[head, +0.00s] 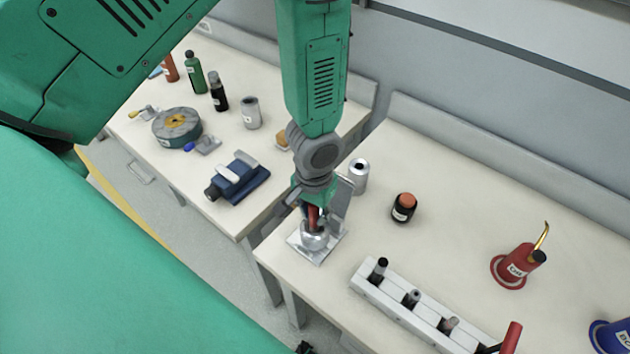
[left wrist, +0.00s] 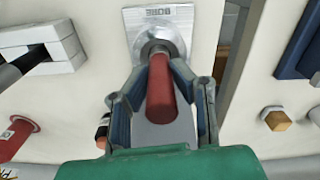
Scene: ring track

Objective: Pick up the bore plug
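The bore plug, with a red handle (left wrist: 162,90) and a metal lower part, sits at a square metal plate (left wrist: 178,28) marked "BORE". In the head view the same plate (head: 320,254) lies at the near left corner of the right-hand table, with the plug's metal part (head: 315,236) on it. My left gripper (head: 312,212) points down over the plug. In the left wrist view its fingers (left wrist: 160,72) lie on both sides of the red handle, very near it. I cannot tell whether they press on it. My right gripper is not in view.
A white block with several pegs (head: 397,307) stands right of the plate. A silver can (head: 359,176) and a black jar with an orange top (head: 403,207) stand behind. A red container (head: 515,266) is further right. A gap separates the left table (head: 228,150).

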